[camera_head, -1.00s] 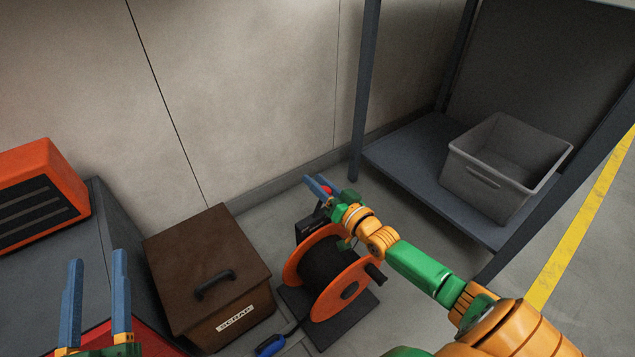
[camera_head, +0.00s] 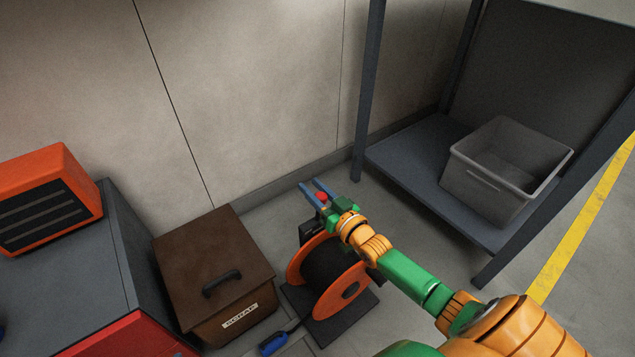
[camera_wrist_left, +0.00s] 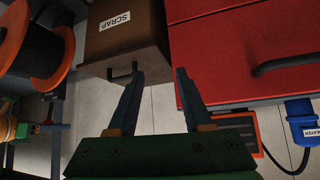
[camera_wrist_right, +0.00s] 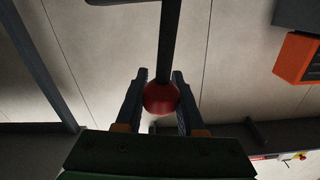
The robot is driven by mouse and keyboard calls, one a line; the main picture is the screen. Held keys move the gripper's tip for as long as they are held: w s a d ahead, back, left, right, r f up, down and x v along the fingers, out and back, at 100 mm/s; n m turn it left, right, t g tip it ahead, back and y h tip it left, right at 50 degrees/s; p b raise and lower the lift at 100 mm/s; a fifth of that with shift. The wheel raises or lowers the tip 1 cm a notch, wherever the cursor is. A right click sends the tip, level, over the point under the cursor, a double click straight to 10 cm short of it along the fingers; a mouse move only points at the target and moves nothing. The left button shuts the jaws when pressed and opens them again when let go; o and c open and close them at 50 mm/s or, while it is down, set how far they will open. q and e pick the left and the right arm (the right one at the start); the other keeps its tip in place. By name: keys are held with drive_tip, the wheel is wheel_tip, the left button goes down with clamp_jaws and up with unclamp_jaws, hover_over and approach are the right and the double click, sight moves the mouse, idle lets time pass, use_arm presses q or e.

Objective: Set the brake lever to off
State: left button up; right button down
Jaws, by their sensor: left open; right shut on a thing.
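The brake lever ends in a red ball knob (camera_head: 322,197), beside the cable reel (camera_head: 328,262) with orange flanges. In the right wrist view the knob (camera_wrist_right: 161,98) sits between my right fingers, with the lever's dark rod (camera_wrist_right: 169,42) running up from it. My right gripper (camera_head: 310,185) is shut on this knob. The lever's base is partly hidden behind my wrist and the reel. My left gripper (camera_wrist_left: 159,72) shows only in its wrist view, open and empty, in front of the scrap box and red cabinet.
A brown scrap box (camera_head: 180,256) stands left of the reel. A grey cabinet (camera_head: 60,285) with an orange unit (camera_head: 50,195) on it is farther left. A rack shelf (camera_head: 405,160) holds a grey bin (camera_head: 482,190) at right. A red cabinet (camera_wrist_left: 235,45) shows in the left wrist view.

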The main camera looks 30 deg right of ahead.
use_arm(q)
drive_tip(key=s+a+f+g+y+p, duration=0.1)
drive_tip(key=s+a+f+g+p, duration=0.1)
drive_tip(key=s+f+g, duration=0.3)
drive_tip(key=s+f, duration=0.2)
drive_tip(key=s, duration=0.1)
drive_tip(key=shift+a+f+g, duration=0.25)
drive_tip(key=shift+a+g, duration=0.05)
drive_tip(key=shift+a, duration=0.05)
use_arm(e)
drive_tip(key=a+n, duration=0.4)
drive_tip(key=n, duration=0.1)
drive_tip(key=shift+s+a+f, duration=0.2)
drive_tip(key=shift+a+f, duration=0.15)
use_arm(q)
drive_tip(key=shift+s, duration=0.1)
use_arm(e)
drive_tip(key=shift+s+a+f, duration=0.1)
drive_tip(key=shift+a+f, duration=0.05)
drive_tip(key=c, duration=0.5)
unclamp_jaws()
use_arm(q)
wheel_tip(320, 180, down, 6)
drive_tip(key=p, duration=0.3)
drive_tip(key=shift+s+a, duration=0.15)
drive_tip(key=shift+s, duration=0.3)
use_arm(e)
drive_tip(key=s, duration=0.7)
drive_tip(key=shift+d, duration=0.25)
